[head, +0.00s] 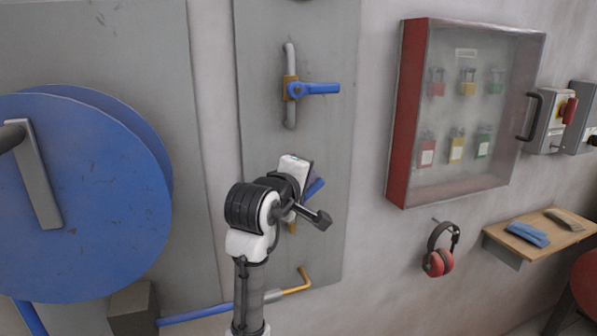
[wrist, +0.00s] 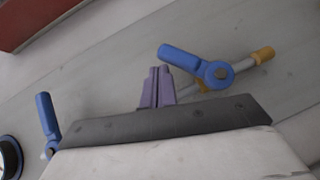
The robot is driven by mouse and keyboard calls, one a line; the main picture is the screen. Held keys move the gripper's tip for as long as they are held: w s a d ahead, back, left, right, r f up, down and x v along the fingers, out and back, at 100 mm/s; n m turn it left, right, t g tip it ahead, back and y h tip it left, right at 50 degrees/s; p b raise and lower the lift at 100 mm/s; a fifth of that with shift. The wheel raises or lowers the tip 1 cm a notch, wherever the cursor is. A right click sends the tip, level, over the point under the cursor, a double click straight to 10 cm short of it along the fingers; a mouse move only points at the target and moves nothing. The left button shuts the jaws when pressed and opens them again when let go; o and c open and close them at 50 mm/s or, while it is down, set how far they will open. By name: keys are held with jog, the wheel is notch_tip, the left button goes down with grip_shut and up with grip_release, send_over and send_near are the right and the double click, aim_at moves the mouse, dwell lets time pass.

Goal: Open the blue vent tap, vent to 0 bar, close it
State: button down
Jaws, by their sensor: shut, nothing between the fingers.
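The lower tap's blue lever (wrist: 185,58) shows close up in the wrist view, slanted across its pipe, neither in line with it nor square to it. In the head view this lever (head: 316,187) sticks out up and right from behind my arm, and its pivot is hidden. My gripper (wrist: 158,70) is shut and empty, its purple fingertips beside the lever; I cannot tell whether they touch. An upper tap has a blue lever (head: 318,88) square across its pipe; it also shows in the wrist view (wrist: 46,113). Which is the vent tap is not marked.
A gauge (wrist: 9,158) is partly visible at the wrist view's left edge; its reading is illegible. A red lock cabinet (head: 405,110) hangs right of the panel (head: 345,50). Red earmuffs (head: 438,262) hang below it. A large blue disc (head: 90,220) stands left.

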aim_at(324, 185)
jog(key=shift+w+d+f+p, duration=0.1)
jog(key=shift+d+f+p, duration=0.05)
jog(key=shift+d+p, duration=0.2)
jog(key=shift+w+d+f+p, duration=0.1)
jog(key=shift+d+p, duration=0.1)
jog(key=shift+d, duration=0.25)
jog(key=shift+w+d+f+p, duration=0.2)
jog(key=shift+d+f+p, duration=0.35)
jog(key=shift+p, duration=0.25)
jog(key=shift+w+d+f+m+g+y+p, duration=0.1)
jog(key=shift+d+f+m+g+y+p, duration=0.3)
jog(key=shift+p, duration=0.15)
